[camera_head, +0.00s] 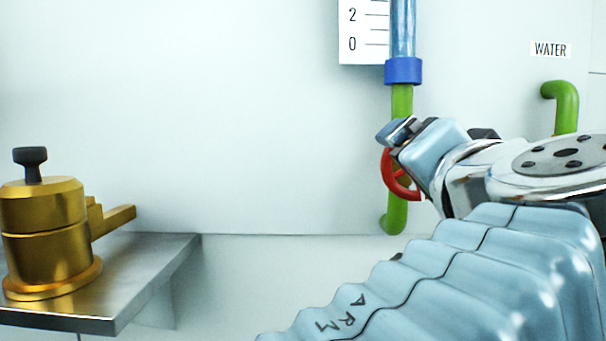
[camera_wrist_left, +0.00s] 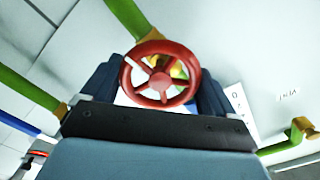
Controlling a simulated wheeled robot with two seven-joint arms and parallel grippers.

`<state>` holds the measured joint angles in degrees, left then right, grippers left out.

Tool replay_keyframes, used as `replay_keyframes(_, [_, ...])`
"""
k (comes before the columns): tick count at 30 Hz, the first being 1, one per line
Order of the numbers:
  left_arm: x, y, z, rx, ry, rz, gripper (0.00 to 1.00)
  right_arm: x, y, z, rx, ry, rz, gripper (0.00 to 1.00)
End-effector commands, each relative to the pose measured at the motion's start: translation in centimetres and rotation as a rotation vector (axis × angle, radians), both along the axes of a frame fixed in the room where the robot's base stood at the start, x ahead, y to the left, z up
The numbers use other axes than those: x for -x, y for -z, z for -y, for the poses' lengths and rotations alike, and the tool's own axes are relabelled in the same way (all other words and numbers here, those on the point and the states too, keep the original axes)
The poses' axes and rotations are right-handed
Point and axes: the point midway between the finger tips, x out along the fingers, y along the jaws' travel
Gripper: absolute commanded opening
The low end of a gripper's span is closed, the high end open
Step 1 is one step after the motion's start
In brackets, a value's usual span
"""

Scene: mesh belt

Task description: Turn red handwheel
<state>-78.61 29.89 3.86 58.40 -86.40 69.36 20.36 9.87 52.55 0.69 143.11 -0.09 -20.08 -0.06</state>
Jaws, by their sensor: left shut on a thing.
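The red handwheel (camera_head: 388,178) sits on a green vertical pipe (camera_head: 396,212) by the pale wall in the head view. Its right and upper parts are hidden behind my left gripper (camera_head: 399,146). In the left wrist view the spoked wheel (camera_wrist_left: 160,81) shows almost face-on between the two dark fingers of my left gripper (camera_wrist_left: 157,88). The fingers lie at opposite sides of the wheel, and the gripper is shut on it. My right gripper is not in view.
A brass fixture (camera_head: 45,235) with a black knob stands on a metal shelf (camera_head: 185,250) at the left. A blue collar (camera_head: 403,71) and clear tube rise above the green pipe, beside a white scale (camera_head: 360,30). Another green pipe (camera_head: 566,108) is under a WATER label (camera_head: 550,49).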

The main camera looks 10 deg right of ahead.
Motion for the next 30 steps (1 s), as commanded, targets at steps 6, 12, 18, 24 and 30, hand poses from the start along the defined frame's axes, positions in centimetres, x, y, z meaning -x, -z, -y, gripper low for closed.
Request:
replay_keyframes(6, [0.0, 0.43, 0.1, 0.104, -0.002, -0.031, 0.58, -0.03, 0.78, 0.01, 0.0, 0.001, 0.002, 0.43])
replay_keyframes(12, [0.0, 0.41, 0.12, 0.155, -0.003, -0.044, 0.58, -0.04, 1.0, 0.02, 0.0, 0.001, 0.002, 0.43])
replay_keyframes(18, [0.0, 0.38, 0.11, 0.17, -0.003, -0.048, 0.58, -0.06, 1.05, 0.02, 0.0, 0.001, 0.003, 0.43])
replay_keyframes(24, [0.0, 0.39, 0.11, 0.17, -0.002, -0.049, 0.58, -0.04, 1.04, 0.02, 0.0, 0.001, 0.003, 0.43])
replay_keyframes(30, [0.0, 0.36, 0.11, 0.171, -0.002, -0.048, 1.0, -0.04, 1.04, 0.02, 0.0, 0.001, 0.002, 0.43])
